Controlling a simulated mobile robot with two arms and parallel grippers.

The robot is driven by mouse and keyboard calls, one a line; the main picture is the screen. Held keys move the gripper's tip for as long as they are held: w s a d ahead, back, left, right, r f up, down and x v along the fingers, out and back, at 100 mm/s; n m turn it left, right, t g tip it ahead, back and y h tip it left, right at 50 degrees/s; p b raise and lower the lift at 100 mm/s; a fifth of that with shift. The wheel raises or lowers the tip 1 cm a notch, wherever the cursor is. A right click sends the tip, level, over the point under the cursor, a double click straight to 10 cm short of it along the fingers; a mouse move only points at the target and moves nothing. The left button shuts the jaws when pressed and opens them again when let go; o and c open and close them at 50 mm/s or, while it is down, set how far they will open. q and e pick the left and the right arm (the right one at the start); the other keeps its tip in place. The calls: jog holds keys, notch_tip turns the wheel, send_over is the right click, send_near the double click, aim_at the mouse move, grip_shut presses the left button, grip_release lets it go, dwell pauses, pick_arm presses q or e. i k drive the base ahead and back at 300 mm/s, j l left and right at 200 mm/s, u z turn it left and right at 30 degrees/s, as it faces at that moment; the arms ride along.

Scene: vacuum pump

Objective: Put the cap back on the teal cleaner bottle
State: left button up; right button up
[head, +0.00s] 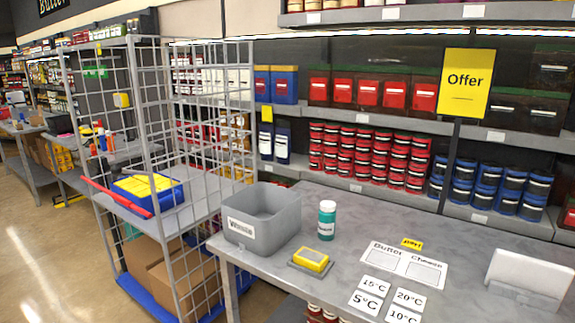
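The teal cleaner bottle (326,222) stands upright on the grey table, just right of the grey bin. It has a white label and a pale top. I cannot tell whether that pale top is a cap or the bare neck. No separate loose cap can be made out on the table; the inside of the bin is only partly visible. Neither of my grippers is in the head view.
The grey bin (250,230) stands left of the bottle on the table (460,235). A yellow block (311,259) lies on a grey pad in front. Label cards (368,283), a printed sheet (403,264) and a white holder (527,274) lie right. A wire cart (204,205) stands left.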

aim_at(326, 221)
jog(key=i+j+z, duration=0.45)
jog(key=j, duration=0.15)
jog(key=i+j+z, duration=0.2)
jog(key=j, duration=0.15)
jog(key=i+j+z, duration=0.25)
jog(key=j+z, duration=0.2)
jog(key=j, duration=0.3)
